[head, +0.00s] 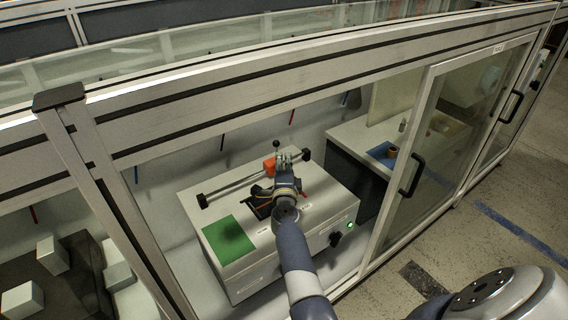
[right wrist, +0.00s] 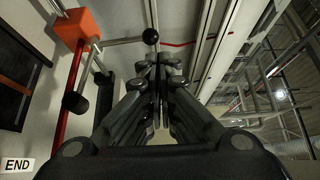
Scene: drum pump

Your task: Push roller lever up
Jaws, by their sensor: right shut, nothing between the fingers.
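The roller lever is a thin rod with a black ball knob (head: 276,143), rising from an orange block (head: 269,167) on the white machine box. In the right wrist view the black knob (right wrist: 151,36) is just beyond my fingertips, and the orange block (right wrist: 72,30) is at upper left. My right gripper (head: 288,158) reaches in over the box beside the block. In the right wrist view its fingers (right wrist: 160,62) are together and empty. I cannot tell whether they touch the knob. My left gripper is not in view.
A long roller bar (head: 228,188) with black ends lies across the box top (head: 318,196). A green pad (head: 229,239) is at its left front. An aluminium frame (head: 300,75) and a glazed door (head: 418,165) with a black handle border the opening on the right.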

